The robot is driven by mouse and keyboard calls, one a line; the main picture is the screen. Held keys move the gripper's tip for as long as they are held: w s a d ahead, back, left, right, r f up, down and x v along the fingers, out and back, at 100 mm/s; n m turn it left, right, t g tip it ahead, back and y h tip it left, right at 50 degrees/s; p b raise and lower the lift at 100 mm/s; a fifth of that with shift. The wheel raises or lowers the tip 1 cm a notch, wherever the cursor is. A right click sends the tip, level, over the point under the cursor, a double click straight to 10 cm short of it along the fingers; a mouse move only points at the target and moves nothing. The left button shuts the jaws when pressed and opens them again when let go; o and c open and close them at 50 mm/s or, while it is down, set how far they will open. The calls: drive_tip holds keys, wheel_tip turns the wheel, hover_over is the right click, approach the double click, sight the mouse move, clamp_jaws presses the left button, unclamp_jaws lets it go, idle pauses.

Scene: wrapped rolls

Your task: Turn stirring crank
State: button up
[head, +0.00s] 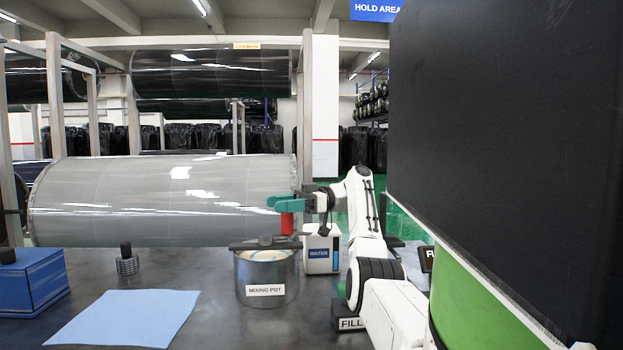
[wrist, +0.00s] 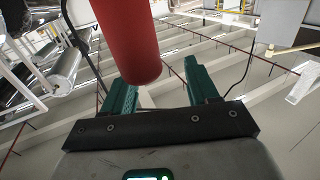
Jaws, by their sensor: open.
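The mixing pot (head: 265,285) is a grey metal pot on the dark table in the head view, with pale contents and a white label. A dark crank bar (head: 262,243) lies across its top. The red crank handle (head: 287,222) stands upright at the bar's right end. My gripper (head: 277,204) has teal fingers and points left at the top of the handle. In the wrist view the red handle (wrist: 127,40) shows large, its rounded end between the two spread fingers. Whether a finger touches it, I cannot tell.
A white water container (head: 321,252) stands right of the pot. A light blue cloth (head: 125,318), a small dark-knobbed weight (head: 127,262) and a blue box (head: 32,282) lie to the left. A large grey roll (head: 165,200) is behind. A black panel (head: 510,150) fills the right.

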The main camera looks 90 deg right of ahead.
drive_tip(key=s+a+r+p, duration=0.1)
drive_tip(key=s+a+r, duration=0.7)
drive_tip(key=s+a, duration=0.1)
drive_tip(key=shift+a+r, duration=0.3)
drive_tip(key=shift+r, duration=0.1)
drive_tip(key=shift+c, duration=0.3)
